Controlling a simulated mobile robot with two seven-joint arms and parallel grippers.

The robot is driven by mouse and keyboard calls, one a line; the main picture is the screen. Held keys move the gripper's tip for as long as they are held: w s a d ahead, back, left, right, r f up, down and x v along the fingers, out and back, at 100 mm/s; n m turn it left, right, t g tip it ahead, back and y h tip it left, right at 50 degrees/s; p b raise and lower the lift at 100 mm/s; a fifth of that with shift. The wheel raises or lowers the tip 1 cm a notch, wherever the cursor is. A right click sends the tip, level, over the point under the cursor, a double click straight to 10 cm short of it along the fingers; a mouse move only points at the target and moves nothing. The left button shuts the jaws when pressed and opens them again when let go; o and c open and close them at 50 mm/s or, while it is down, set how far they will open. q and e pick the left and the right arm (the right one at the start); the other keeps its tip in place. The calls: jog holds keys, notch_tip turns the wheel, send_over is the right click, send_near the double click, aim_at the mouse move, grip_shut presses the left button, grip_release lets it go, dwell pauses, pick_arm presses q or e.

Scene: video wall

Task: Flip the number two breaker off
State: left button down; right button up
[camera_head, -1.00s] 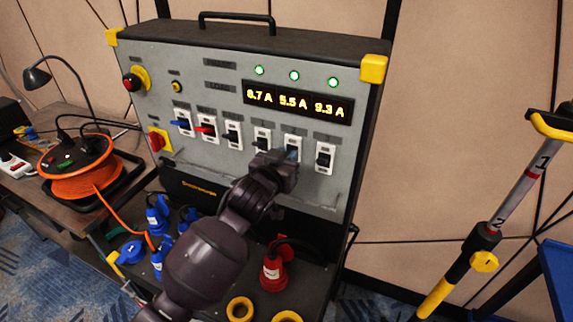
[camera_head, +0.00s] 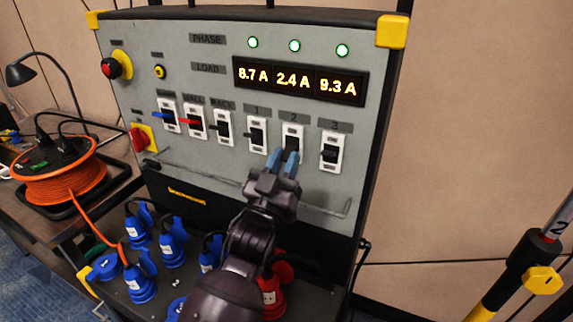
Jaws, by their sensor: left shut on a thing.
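The number two breaker (camera_head: 292,131) is a white-framed switch with a black lever, under the label 2 on the grey panel (camera_head: 215,164). My left gripper (camera_head: 287,161) reaches up from below, its blue fingers at the lower part of this breaker. It is shut on the breaker's black lever, which the fingers partly cover, so I cannot tell its exact position. The display (camera_head: 299,80) reads 8.7 A, 2.4 A and 9.3 A. Three green lights (camera_head: 294,46) are lit above it. My right gripper is not in view.
Breaker 1 (camera_head: 257,134) and breaker 3 (camera_head: 332,152) stand close on either side. A thin rail (camera_head: 325,206) crosses the panel below. Blue plugs (camera_head: 172,243), a red plug (camera_head: 270,290) and an orange cable reel (camera_head: 65,178) are lower down.

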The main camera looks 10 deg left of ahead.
pick_arm(q)
jog(key=shift+f, duration=0.15)
dwell(0.4)
jog(key=c, duration=1)
grip_release()
jog(key=shift+o, duration=0.2)
jog(key=v, duration=1)
jog(key=shift+s+f+b, duration=0.2)
jog(key=shift+f+b, duration=0.15)
jog(key=shift+b, duration=0.05)
